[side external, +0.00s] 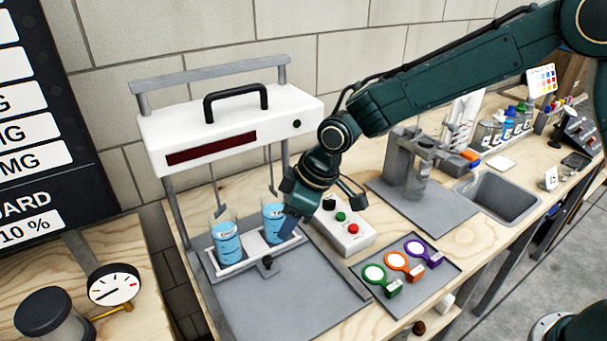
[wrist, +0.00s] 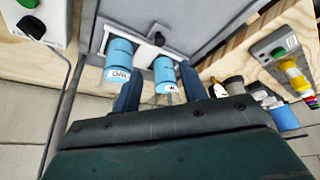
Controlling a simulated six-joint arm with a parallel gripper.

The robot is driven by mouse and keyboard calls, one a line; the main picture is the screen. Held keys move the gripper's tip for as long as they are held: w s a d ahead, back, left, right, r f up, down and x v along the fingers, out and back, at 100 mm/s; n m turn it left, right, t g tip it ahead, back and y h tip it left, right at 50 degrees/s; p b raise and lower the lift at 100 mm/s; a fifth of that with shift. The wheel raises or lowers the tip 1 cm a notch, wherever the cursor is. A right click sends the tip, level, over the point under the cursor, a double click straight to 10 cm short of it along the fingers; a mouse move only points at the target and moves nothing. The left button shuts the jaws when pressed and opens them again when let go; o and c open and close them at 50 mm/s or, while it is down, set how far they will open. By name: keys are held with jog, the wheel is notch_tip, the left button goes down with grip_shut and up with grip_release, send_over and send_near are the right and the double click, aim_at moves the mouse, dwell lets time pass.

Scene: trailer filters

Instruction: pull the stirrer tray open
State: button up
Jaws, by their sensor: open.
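The stirrer (side external: 230,120) is a white box on a grey frame, with a dark red display and a black top handle. Its pale tray (side external: 232,266) sits low between the posts and holds two beakers of blue liquid, the left beaker (side external: 226,240) and the right beaker (side external: 270,212). A small black knob (side external: 267,262) is on the tray's front; it also shows in the wrist view (wrist: 157,38). My gripper (side external: 286,226) is open at the right beaker. In the wrist view its fingers (wrist: 160,82) appear either side of that beaker; contact is unclear.
A control box (side external: 342,232) with green and red buttons stands close to the right of my gripper. A dark tray (side external: 425,285) with green, orange and purple ringed pieces lies front right. The grey plate (side external: 285,300) before the stirrer tray is clear. A sink (side external: 497,195) is further right.

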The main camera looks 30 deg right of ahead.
aim_at(268, 259)
jog(key=shift+x, duration=6.65)
jog(key=shift+c, duration=0.2)
grip_shut()
